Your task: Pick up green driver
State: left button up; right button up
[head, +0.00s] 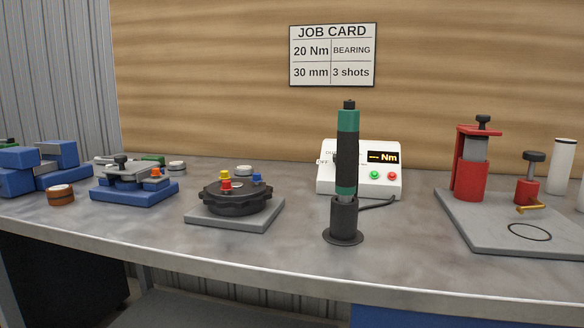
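The green driver (347,125) stands upright in a dark round holder (344,222) near the middle of the bench. It has a green upper body, a black grip and a green band low down. Its lower tip is hidden inside the holder. It stands in front of a white controller box (385,180) with an amber "Nm" display and green and red buttons. A dark cable runs between the box and the holder area. Neither of my grippers shows in the head view.
Left of the driver, a black knobbed disc (237,198) sits on a grey plate. Blue fixtures (134,190) and an orange-brown ring (60,195) lie further left. At right, a grey plate (480,232) carries a red press (471,178). Bench front is clear near the holder.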

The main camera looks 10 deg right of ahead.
aim_at(349, 119)
jog(key=u, duration=0.05)
jog(key=k, duration=1.1)
jog(key=z, duration=0.65)
